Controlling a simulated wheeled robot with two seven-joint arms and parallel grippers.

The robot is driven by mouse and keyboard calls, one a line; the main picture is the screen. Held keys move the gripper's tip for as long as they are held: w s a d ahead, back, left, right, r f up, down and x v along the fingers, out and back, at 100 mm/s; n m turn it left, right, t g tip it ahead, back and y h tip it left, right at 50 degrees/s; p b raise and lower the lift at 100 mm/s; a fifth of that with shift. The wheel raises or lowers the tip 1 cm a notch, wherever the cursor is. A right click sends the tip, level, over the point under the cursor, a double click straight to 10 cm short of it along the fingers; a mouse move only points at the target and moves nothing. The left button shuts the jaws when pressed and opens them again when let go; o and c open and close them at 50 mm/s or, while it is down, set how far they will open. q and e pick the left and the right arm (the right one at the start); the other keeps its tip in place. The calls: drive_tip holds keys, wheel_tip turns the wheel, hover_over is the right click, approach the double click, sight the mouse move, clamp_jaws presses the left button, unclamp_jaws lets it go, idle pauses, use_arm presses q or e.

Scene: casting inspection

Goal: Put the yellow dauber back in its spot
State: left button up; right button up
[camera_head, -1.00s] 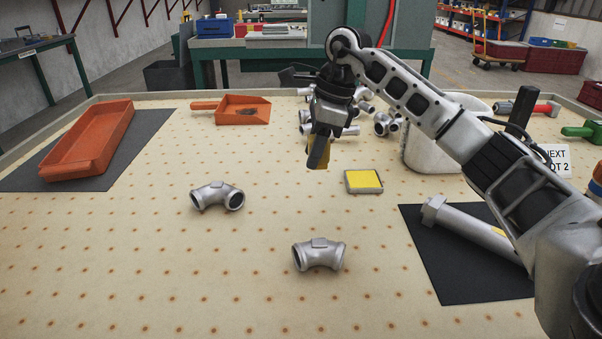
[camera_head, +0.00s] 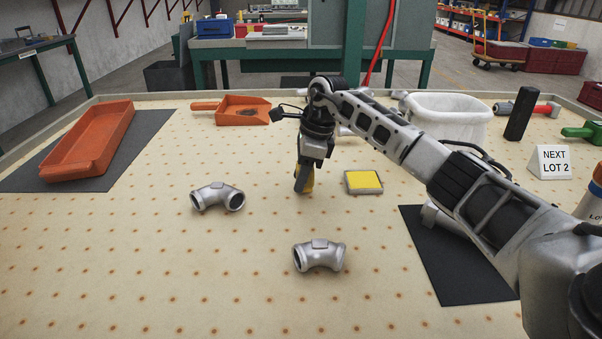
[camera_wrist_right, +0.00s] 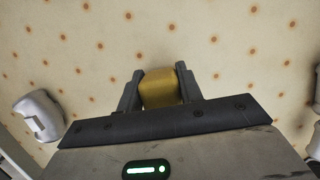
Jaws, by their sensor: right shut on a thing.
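My right gripper (camera_head: 304,180) is shut on the yellow dauber (camera_head: 307,183), which points down low over the table. In the right wrist view the dauber (camera_wrist_right: 160,90) sits between the two fingers, with the spotted tabletop behind it. I cannot tell whether its lower end touches the table. A grey-rimmed yellow pad (camera_head: 363,181) lies just right of the gripper in the head view. My left gripper is not in view.
Two grey pipe elbows (camera_head: 217,196) (camera_head: 319,255) lie left and in front of the gripper. A white tub (camera_head: 447,108), a black block (camera_head: 520,113) and a "NEXT LOT 2" sign (camera_head: 550,162) stand right. An orange tray (camera_head: 90,142) is far left.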

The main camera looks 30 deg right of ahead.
drive_tip(key=shift+f, duration=0.3)
drive_tip(key=o, duration=1)
drive_tip(key=shift+c, duration=0.2)
drive_tip(key=shift+b, duration=0.45)
drive_tip(key=p+v, duration=0.2)
drive_tip(key=v, duration=1.4)
drive_tip(key=shift+w, duration=0.2)
